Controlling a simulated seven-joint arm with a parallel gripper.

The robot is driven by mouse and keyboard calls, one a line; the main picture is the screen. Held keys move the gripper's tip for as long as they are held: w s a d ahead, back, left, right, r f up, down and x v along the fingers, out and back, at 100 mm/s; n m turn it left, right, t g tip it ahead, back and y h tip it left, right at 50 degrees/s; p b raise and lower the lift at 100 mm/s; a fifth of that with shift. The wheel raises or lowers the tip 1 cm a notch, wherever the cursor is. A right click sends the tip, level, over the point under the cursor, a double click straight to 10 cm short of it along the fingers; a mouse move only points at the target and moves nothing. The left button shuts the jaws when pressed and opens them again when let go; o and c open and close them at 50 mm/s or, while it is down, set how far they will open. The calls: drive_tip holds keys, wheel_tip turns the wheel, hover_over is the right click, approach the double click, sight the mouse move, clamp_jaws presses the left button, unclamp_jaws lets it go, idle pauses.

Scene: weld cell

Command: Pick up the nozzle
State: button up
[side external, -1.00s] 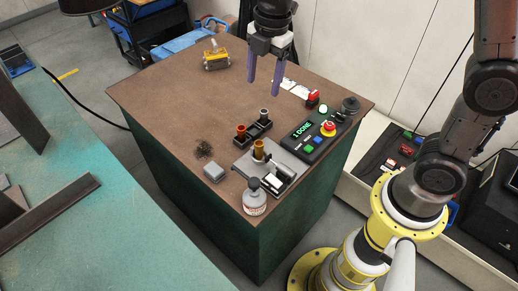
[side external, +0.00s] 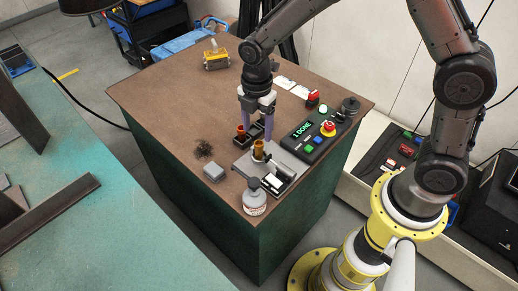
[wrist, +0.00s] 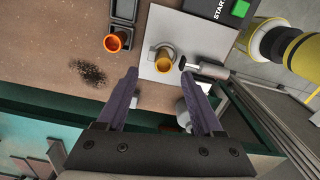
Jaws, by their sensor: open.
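A brass-coloured nozzle (side external: 259,150) stands upright on a pale metal plate (side external: 245,164). In the wrist view this nozzle (wrist: 162,66) sits in a round seat and appears between my fingertips. A second, copper-orange nozzle (side external: 241,131) stands in the left part of a black holder. It also shows in the wrist view (wrist: 114,42). The frames do not tell which of the two is meant. My gripper (side external: 257,136) is open and empty, pointing down just above and behind the plate nozzle. Its two purple fingers (wrist: 159,74) partly hide the black holder in the side view.
A control box (side external: 313,137) with a lit DONE display and red button stands right of the plate. The brown tabletop (side external: 165,105) is clear at left.

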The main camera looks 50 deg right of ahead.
sight(259, 143)
drive_tip(key=shift+s+d+f, duration=0.1)
drive_tip(key=shift+s+f, duration=0.05)
drive_tip(key=shift+f, duration=1)
drive_tip(key=shift+s+d+f, duration=0.1)
drive_tip(key=shift+s+f, duration=0.05)
drive_tip(key=shift+f, duration=1)
clamp_jaws()
